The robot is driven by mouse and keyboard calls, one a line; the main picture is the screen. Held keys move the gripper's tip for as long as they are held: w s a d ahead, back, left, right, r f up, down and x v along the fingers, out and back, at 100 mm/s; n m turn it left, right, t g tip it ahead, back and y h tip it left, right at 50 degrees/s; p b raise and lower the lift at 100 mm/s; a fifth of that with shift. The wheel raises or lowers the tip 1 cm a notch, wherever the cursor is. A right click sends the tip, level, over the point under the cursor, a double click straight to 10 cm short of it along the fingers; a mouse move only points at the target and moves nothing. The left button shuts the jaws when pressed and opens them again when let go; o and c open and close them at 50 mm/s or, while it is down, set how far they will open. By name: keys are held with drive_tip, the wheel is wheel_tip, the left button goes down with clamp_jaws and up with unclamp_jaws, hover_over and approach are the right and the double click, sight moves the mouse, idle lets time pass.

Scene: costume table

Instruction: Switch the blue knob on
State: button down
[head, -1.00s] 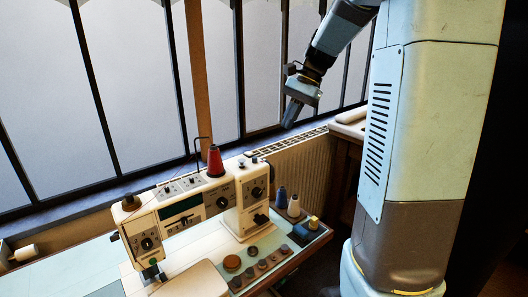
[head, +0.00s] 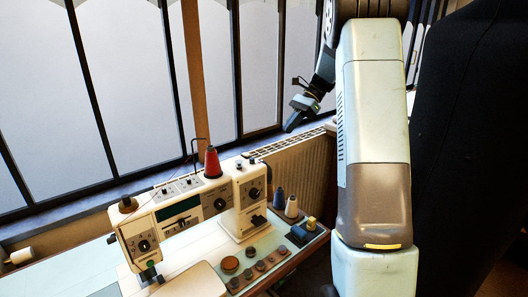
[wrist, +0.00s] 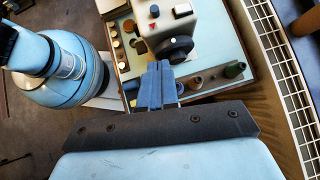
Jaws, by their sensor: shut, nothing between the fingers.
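A small blue knob-like piece (wrist: 154,10) shows on the cream sewing machine near the top of the wrist view. It is too small to tell how it is set. I cannot pick it out in the head view. The sewing machine (head: 160,222) stands on the table with a black dial (head: 254,193) on its right end. My gripper (head: 291,124) is shut and empty, raised in the air right of the machine, near the window. In the wrist view its closed fingers (wrist: 155,88) point toward the machine's black handwheel (wrist: 175,48), apparently apart from it.
A red thread cone (head: 213,163) stands on top of the machine. Several round pieces (head: 230,264) line the front. A radiator (head: 300,170) runs behind.

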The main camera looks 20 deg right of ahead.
drive_tip(key=shift+a, duration=0.1)
approach(254, 162)
drive_tip(key=f, duration=0.1)
drive_tip(key=a+f, duration=0.1)
drive_tip(key=f, duration=0.1)
drive_tip(key=a+f, duration=0.1)
drive_tip(key=shift+w+a+f, duration=0.15)
drive_tip(key=shift+w+f, duration=0.1)
drive_tip(key=shift+f, duration=0.1)
drive_tip(key=shift+s+a, duration=0.15)
drive_tip(key=shift+a, duration=0.55)
